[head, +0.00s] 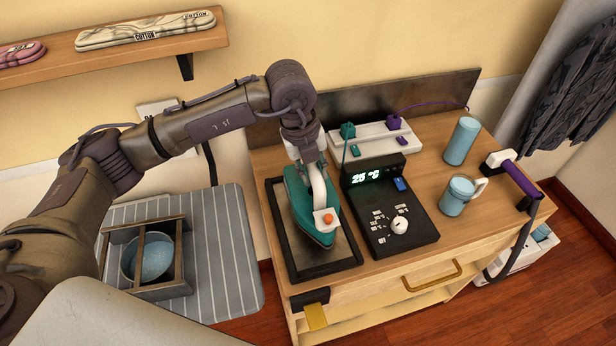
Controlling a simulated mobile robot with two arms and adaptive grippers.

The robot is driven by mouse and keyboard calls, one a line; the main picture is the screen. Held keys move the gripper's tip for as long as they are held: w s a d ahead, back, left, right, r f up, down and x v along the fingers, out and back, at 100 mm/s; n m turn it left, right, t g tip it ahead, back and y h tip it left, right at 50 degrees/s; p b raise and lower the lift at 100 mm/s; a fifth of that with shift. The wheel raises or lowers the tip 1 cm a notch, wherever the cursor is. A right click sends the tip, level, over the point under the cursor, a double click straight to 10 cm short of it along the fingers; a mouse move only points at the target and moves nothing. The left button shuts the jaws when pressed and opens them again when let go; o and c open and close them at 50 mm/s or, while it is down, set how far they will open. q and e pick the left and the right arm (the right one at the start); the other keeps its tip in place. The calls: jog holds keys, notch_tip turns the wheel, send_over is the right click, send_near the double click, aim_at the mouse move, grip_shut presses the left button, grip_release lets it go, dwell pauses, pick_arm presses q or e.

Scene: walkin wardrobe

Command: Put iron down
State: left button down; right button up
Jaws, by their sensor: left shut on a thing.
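The iron (296,205) is teal with a white handle and an orange button. It is over the black-framed rest tray (346,263) on the wooden table, at the table's left end. I cannot tell whether its sole touches the tray. My left gripper (308,160) comes down from above and is shut on the iron's handle at its far end. The fingers are partly hidden by the wrist. My right gripper is not in view.
A black control box (385,205) with a "25 °C" display stands right of the tray. A blue mug (457,196) and a blue cylinder (461,141) stand further right. A white power strip (376,140) lies behind. A striped ironing board (235,270) with a wooden frame (180,250) is at left.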

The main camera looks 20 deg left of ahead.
aim_at(309, 187)
pick_arm(q)
jog(key=shift+w+a+f, duration=0.25)
jog(key=shift+a, duration=0.3)
jog(key=shift+f, duration=0.2)
notch_tip(309, 187, down, 3)
jog(key=shift+p, duration=0.9)
jog(key=shift+f, duration=0.35)
jog(key=shift+f, duration=0.1)
jog(key=c, duration=1)
grip_release()
jog(key=shift+s, duration=0.1)
jog(key=shift+o, duration=0.2)
